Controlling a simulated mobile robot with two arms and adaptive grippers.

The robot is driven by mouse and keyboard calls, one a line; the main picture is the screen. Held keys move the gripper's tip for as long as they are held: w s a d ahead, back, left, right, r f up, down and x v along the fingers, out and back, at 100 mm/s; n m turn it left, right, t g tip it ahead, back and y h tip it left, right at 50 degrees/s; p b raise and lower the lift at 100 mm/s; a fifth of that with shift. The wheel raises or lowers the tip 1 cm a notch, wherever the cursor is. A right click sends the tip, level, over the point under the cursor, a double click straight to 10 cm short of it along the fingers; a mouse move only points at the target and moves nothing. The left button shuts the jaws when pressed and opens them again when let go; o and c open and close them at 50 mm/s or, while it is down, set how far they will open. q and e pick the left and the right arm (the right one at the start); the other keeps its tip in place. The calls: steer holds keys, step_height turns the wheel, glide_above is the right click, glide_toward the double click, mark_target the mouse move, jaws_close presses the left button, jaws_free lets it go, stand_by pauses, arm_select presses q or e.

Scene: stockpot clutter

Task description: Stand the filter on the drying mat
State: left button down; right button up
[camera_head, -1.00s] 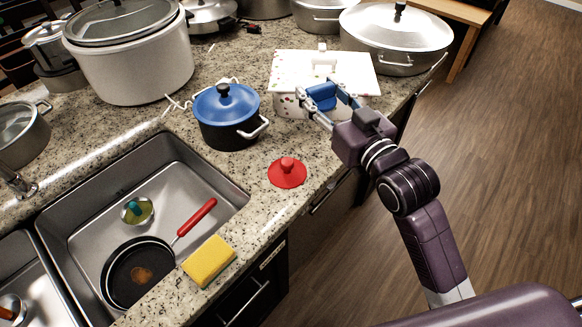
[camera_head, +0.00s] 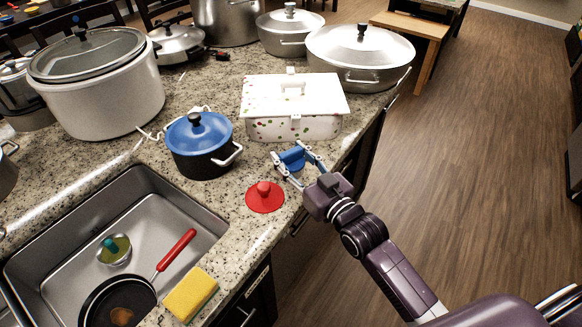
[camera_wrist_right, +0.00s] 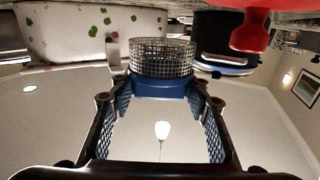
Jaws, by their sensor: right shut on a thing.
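The filter (camera_head: 293,160) shows as a blue piece between the fingers of my right gripper (camera_head: 290,157) in the head view. In the right wrist view the filter has a grey wire-mesh cylinder (camera_wrist_right: 162,57) and a blue band (camera_wrist_right: 160,88), with a finger on each side of the band. The wrist picture is upside down, so the mesh end points down towards the counter. The right gripper is shut on the filter near the counter's front edge; whether the mesh touches the counter cannot be told. I cannot make out a drying mat. My left gripper is not in view.
A white spotted box (camera_head: 293,124) stands behind the gripper. A red lid with a knob (camera_head: 265,197) lies left of it, and a blue-lidded pot (camera_head: 200,150) stands farther left. The sink (camera_head: 150,210) holds a pan; a yellow sponge (camera_head: 190,294) lies at its edge.

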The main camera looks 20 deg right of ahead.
mark_target(298, 176)
steer(key=shift+f, duration=2.05)
steer(key=o, duration=1.2)
steer(key=shift+f, duration=0.15)
steer(key=shift+c, duration=0.2)
steer(key=shift+r, duration=0.25)
steer(key=shift+s+d+f, duration=0.1)
steer(key=shift+s+f, duration=0.1)
steer(key=shift+s, duration=0.15)
steer(key=b+v, duration=0.2)
steer(key=v, duration=0.9)
